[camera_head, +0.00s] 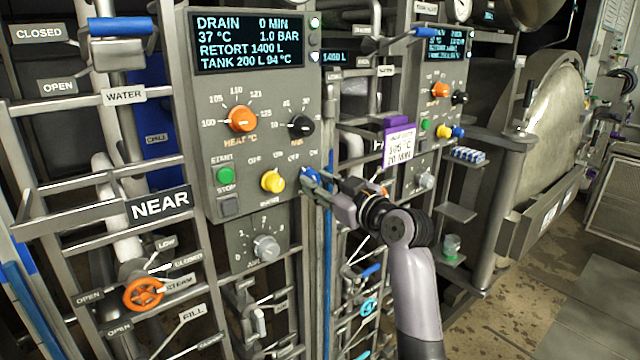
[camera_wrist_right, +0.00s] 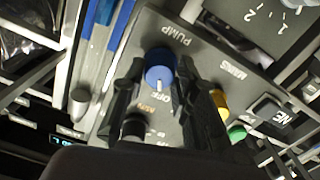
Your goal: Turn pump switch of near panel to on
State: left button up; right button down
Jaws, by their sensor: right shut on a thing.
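The near panel (camera_head: 205,120) stands left of centre, with the NEAR label (camera_head: 160,204) at its left. Its pump switch, a blue knob (camera_head: 309,175), sits at the panel's lower right edge. The blue knob (camera_wrist_right: 160,76) also shows in the right wrist view, by the PUMP lettering, with its white mark toward the OFF lettering. My right gripper (camera_head: 314,183) reaches it from the right. In the wrist view the dark fingers (camera_wrist_right: 161,88) lie on both sides of the knob, shut on it. My left gripper is not in view.
Beside the knob are the yellow mains switch (camera_head: 272,181), a green start button (camera_head: 225,175) and a black timer knob (camera_head: 302,126). An orange heat knob (camera_head: 242,119) is above. A second panel (camera_head: 440,70) stands behind my right arm. Pipes and rails crowd the left.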

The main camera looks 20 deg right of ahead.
jog(key=shift+m, duration=0.3)
jog(key=m+p, duration=0.4)
jog(key=m, duration=0.1)
jog(key=shift+r, duration=0.15)
jog(key=m+p, duration=0.3)
jog(key=m, duration=0.1)
jog(key=shift+a, duration=0.1)
jog(key=shift+m+p, duration=0.6)
jog(key=shift+m, duration=0.5)
jog(key=c, duration=1.3)
grip_release()
jog(key=shift+s, duration=0.1)
